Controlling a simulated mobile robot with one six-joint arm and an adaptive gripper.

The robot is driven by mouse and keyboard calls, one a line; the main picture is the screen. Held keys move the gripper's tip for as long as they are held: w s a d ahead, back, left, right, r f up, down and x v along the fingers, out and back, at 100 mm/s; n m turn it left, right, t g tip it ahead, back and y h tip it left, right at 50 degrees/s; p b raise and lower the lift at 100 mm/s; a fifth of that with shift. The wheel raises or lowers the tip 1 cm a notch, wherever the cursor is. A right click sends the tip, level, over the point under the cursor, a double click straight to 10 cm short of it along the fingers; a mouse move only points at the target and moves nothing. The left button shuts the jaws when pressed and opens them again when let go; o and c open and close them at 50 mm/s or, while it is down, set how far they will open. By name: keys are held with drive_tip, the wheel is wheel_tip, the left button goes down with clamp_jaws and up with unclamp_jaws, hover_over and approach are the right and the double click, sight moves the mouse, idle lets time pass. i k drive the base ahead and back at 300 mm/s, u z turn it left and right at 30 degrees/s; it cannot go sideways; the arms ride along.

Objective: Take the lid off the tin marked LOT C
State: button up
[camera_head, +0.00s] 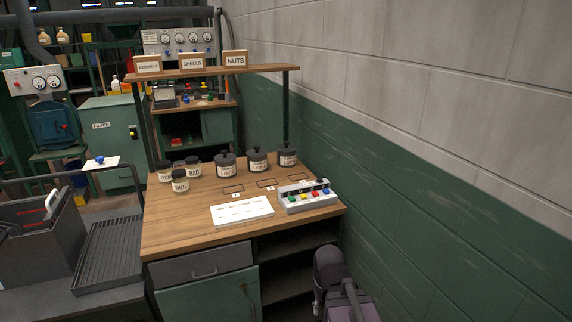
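Three dark lidded tins with pale labels stand in a row at the back of the wooden bench (165,232). They are a left tin (226,165), a middle tin (257,161) and a right tin (287,156). Each label starts with LOT, but the last letters are too small to read surely, so I cannot tell which is LOT C. Each tin has a dark lid with a knob on top, and all three lids are on. My gripper is not in view.
Several small dark-lidded jars (180,182) stand left of the tins. A white sheet (242,211) and a box with coloured buttons (308,197) lie in front. A shelf (215,72) with signs spans above the tins. A green and grey wall (420,190) borders the right.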

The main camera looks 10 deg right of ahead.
sight(224, 156)
drive_tip(key=u, duration=0.3)
drive_tip(key=i, duration=0.85)
drive_tip(key=u, duration=0.2)
